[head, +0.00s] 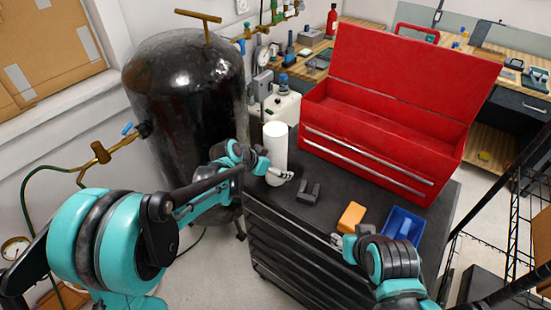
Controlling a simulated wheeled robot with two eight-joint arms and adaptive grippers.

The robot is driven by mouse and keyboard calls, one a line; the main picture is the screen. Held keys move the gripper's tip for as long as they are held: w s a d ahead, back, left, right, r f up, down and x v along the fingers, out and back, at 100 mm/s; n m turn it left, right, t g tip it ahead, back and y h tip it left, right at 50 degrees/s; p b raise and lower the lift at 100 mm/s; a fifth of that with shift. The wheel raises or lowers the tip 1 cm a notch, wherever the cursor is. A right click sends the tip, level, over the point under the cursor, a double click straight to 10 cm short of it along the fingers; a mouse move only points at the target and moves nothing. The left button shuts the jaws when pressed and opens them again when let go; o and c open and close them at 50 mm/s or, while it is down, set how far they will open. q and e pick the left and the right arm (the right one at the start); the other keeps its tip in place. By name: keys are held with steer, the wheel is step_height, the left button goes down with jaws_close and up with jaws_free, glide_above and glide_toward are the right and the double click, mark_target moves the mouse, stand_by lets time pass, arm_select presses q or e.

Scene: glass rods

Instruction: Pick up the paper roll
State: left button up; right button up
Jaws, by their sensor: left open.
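The white paper roll (275,143) stands upright on the black top of the tool cabinet, at its back left corner in the head view. My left gripper (274,167) is open at the roll's lower part, with one finger at its left side and the other across its front. Whether the fingers touch the roll is unclear. My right gripper (341,241) is low at the cabinet's front edge, near an orange block. It is small and partly hidden by its own wrist, so its opening cannot be made out.
An open red toolbox (375,150) fills the back of the black cabinet (325,206). A dark forked piece (308,192), an orange block (352,216) and a blue tray (403,228) lie in front of it. A black tank (186,95) stands left of the roll.

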arm_select(q)
steer(key=shift+r, duration=0.15)
steer(key=shift+c, duration=0.4)
steer(key=shift+s, duration=0.1)
steer(key=c, duration=1.3)
